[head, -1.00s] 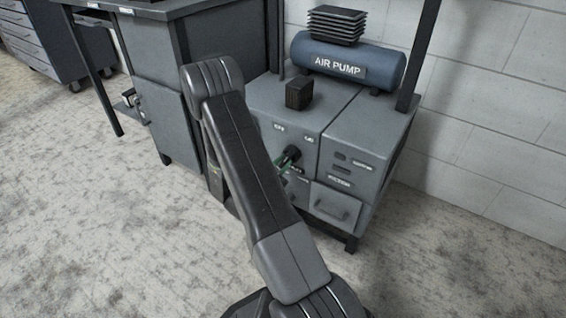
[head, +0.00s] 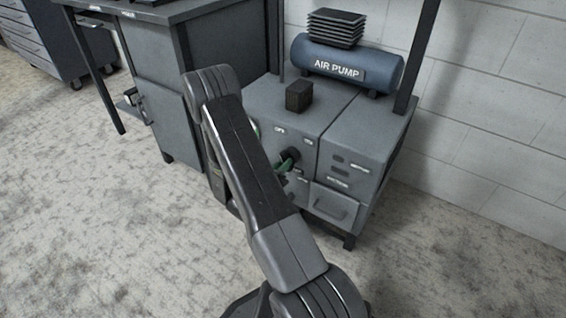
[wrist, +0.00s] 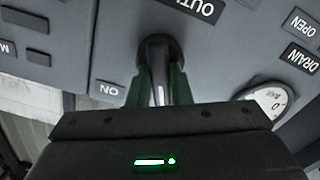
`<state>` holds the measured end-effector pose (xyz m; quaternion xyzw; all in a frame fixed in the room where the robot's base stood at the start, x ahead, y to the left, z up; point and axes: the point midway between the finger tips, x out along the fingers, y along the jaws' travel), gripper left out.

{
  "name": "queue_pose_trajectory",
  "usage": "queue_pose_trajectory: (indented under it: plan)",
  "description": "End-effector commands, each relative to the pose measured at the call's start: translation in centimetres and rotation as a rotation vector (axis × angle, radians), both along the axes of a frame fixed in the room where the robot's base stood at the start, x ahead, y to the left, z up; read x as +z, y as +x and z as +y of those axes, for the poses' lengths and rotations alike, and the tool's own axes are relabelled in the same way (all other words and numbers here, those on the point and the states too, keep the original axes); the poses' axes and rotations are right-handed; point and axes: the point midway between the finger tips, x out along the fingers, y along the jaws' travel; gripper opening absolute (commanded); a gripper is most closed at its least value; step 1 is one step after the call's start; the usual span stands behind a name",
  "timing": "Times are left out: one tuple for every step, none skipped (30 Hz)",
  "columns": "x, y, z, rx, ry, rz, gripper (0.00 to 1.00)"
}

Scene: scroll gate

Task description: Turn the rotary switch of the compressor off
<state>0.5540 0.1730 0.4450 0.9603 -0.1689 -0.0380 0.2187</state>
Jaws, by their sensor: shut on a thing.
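The rotary switch is a dark round knob (head: 293,154) on the front of the grey compressor cabinet (head: 330,112). In the wrist view the knob (wrist: 160,48) carries a narrow grey handle pointing toward my gripper (wrist: 159,86). The two green fingers are shut on this handle, one on each side. In the head view a green finger of my gripper (head: 284,164) shows beside the knob, the rest hidden by my arm. An ON label (wrist: 110,89) lies to the left of the handle.
A blue tank marked AIR PUMP (head: 345,62) and a small dark box (head: 299,95) stand on top. The wrist view shows a round gauge (wrist: 268,100) close to the right finger, and DRAIN and OPEN labels. Open floor lies in front.

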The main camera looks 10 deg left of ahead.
Motion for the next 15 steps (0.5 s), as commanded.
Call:
queue_pose_trajectory:
  plan:
    - [-0.06, -0.14, -0.06, -0.001, -0.028, 0.014, 0.00]
    - [-0.07, -0.14, -0.06, -0.001, -0.045, 0.021, 0.00]
    - [-0.10, -0.15, -0.05, -0.001, -0.063, 0.028, 0.00]
    - [-0.11, -0.15, -0.06, -0.001, -0.077, 0.033, 0.00]
    - [-0.13, -0.15, -0.06, -0.001, -0.089, 0.038, 0.00]
    - [-0.14, -0.15, -0.06, -0.001, -0.105, 0.043, 0.00]
    - [-0.15, -0.15, -0.06, -0.001, -0.115, 0.047, 0.00]
    - [-0.16, -0.15, -0.06, -0.001, -0.123, 0.050, 0.00]
    - [-0.17, -0.15, -0.07, 0.000, -0.134, 0.054, 0.00]
    - [-0.18, -0.15, -0.06, 0.000, -0.141, 0.057, 0.00]
    - [-0.18, -0.15, -0.06, -0.001, -0.147, 0.059, 0.00]
    - [-0.19, -0.15, -0.07, -0.001, -0.153, 0.061, 0.00]
    - [-0.20, -0.15, -0.06, -0.001, -0.157, 0.063, 0.00]
    - [-0.21, -0.15, -0.07, -0.001, -0.161, 0.064, 0.00]
    - [-0.21, -0.15, -0.07, -0.001, -0.165, 0.065, 0.00]
